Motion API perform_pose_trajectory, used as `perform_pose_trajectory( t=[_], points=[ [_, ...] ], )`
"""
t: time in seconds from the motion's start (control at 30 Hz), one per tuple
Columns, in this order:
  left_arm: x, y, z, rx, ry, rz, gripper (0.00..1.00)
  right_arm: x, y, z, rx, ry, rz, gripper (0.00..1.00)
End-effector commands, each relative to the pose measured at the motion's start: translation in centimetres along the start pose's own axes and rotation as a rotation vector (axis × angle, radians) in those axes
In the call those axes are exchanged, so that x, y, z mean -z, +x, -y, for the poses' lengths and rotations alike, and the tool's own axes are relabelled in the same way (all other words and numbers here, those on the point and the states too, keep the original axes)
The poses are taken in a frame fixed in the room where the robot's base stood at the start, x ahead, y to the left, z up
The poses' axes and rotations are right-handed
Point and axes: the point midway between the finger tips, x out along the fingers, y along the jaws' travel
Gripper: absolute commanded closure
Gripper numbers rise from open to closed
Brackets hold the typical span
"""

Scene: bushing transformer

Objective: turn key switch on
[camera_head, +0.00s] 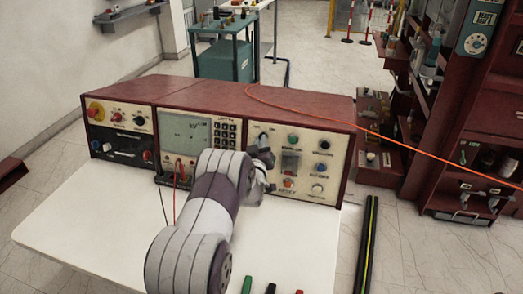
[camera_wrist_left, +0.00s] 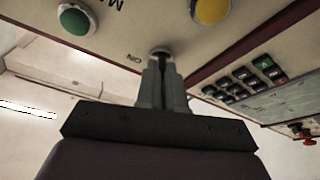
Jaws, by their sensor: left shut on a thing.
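The key switch (camera_wrist_left: 160,51) sits on the cream right-hand panel (camera_head: 333,165) of the red control console (camera_head: 205,98). My left gripper (camera_head: 264,150) reaches up to the upper left part of this panel. In the left wrist view its two fingers (camera_wrist_left: 161,72) are closed together on the key switch. An "ON" mark shows beside the switch, upside down in that view. The fingers cover most of the key, so its turn angle cannot be told. My right gripper is not in view.
A green button (camera_wrist_left: 76,18) and a yellow one (camera_wrist_left: 211,9) flank the switch in the left wrist view. The keypad (camera_head: 225,132) and screen (camera_head: 185,132) lie left of it. An orange cable (camera_head: 375,133) crosses over the console top. The white table (camera_head: 85,215) is mostly bare.

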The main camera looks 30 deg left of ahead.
Motion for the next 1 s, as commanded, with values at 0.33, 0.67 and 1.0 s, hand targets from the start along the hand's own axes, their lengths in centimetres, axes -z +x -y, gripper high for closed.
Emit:
perform_pose_trajectory(
  t=[0.33,0.67,1.0],
  points=[
    [-0.5,-0.1,0.6,-0.104,0.311,0.001,1.00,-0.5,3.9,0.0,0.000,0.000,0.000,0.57],
    [-0.3,0.0,0.8,-0.206,0.607,0.003,1.00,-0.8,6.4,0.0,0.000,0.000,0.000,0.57],
    [0.0,0.0,0.8,-0.302,0.887,0.003,1.00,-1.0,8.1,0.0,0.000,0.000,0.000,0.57]
  ],
)
